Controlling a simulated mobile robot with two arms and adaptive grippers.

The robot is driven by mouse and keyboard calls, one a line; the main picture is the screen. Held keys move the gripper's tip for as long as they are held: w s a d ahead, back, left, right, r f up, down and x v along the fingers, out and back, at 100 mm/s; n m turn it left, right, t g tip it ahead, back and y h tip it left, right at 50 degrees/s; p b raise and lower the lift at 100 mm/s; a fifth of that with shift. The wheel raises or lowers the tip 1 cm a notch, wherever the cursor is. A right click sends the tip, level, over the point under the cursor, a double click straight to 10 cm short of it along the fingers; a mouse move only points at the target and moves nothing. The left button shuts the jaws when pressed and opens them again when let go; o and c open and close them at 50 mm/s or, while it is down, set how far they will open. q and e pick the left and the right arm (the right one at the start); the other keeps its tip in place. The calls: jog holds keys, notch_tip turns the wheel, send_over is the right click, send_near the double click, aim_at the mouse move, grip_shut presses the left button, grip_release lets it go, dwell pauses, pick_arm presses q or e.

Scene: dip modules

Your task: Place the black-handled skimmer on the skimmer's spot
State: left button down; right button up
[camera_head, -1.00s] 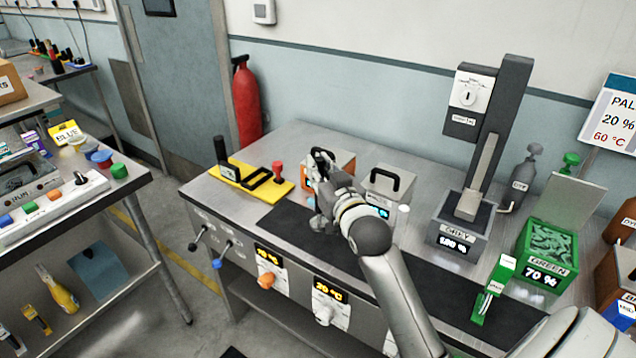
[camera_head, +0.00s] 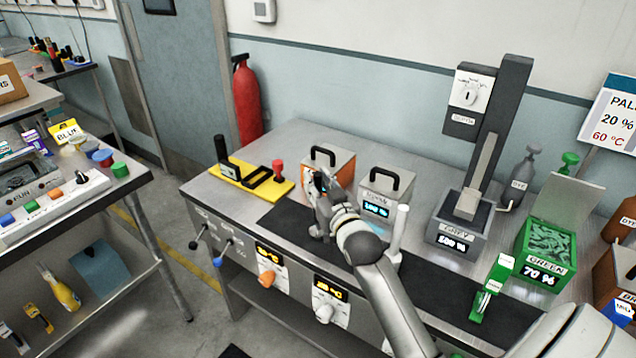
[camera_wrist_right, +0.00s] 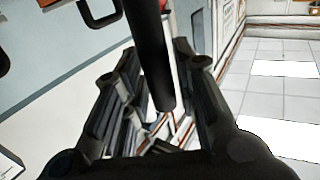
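My right gripper (camera_head: 319,182) hangs over the bench in front of the orange tank (camera_head: 343,170). The right wrist view shows its two fingers (camera_wrist_right: 165,85) closed in on a black rod (camera_wrist_right: 155,50), which I take as the skimmer's handle. The rod's end lies between the fingers and the rest runs out of the frame. In the head view the skimmer's head is not clear behind the gripper. A yellow board (camera_head: 284,188) at the bench's left end bears a black upright handle (camera_head: 221,150), a black frame (camera_head: 258,178) and a red-knobbed piece (camera_head: 278,168). No skimmer's spot is labelled legibly. My left gripper is out of view.
A grey-white tank (camera_head: 372,190) stands right of the orange one. An upright white rod (camera_head: 401,222) stands close beside my right forearm. A dark strip (camera_head: 285,218) runs along the bench. The grey unit (camera_head: 460,240) and green box (camera_head: 545,255) stand farther right.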

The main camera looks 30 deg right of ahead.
jog(key=shift+o, duration=0.7)
jog(key=shift+r, duration=0.2)
jog(key=shift+s+f, duration=0.15)
jog(key=shift+s, duration=0.2)
jog(key=s+a+b, duration=0.2)
jog(key=s, duration=0.9)
jog(key=shift+a, duration=0.15)
